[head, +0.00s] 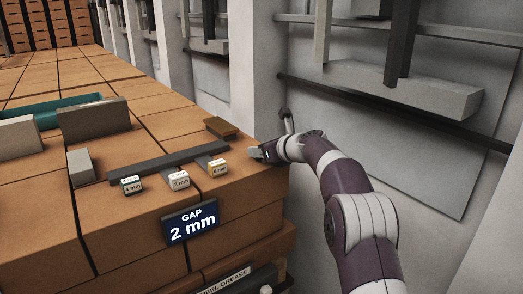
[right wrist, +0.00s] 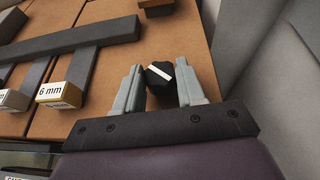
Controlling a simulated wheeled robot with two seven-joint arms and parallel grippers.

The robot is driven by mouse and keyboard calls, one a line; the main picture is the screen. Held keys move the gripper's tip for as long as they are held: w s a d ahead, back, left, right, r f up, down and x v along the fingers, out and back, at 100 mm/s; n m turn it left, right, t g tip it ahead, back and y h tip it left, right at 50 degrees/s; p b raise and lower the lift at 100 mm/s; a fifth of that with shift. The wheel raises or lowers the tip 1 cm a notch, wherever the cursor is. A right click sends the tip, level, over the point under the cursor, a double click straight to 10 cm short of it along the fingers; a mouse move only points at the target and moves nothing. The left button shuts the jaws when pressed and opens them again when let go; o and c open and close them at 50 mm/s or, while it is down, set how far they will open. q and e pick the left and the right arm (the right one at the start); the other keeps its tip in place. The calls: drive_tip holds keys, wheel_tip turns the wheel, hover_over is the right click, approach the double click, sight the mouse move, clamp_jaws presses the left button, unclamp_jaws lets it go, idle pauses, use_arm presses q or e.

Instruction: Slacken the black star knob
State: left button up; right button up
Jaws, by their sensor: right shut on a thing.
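The black star knob (right wrist: 160,75) shows in the right wrist view, with a white bar marked across its top. My right gripper (right wrist: 158,88) is shut on it, with one grey finger on each side. In the head view my right gripper (head: 262,153) is at the right edge of the brick-coloured bench top, and the knob is hidden there by the gripper. A dark sign (head: 190,223) on the bench front reads "GAP 2 mm". My left gripper is not in view.
Blocks labelled 4 mm (head: 132,185), 2 mm (head: 179,181) and 6 mm (head: 218,168) lie at the front, by a dark bar (head: 168,160). A brown-topped block (head: 221,127) sits behind. Grey blocks (head: 93,118) stand left. A pale wall column (head: 257,70) rises close behind my right gripper.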

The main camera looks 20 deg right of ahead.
drive_tip(key=shift+r, duration=0.1)
drive_tip(key=o, duration=1)
drive_tip(key=shift+o, duration=0.2)
drive_tip(key=b+v, duration=0.1)
drive_tip(key=v, duration=1.1)
drive_tip(key=shift+s, duration=0.3)
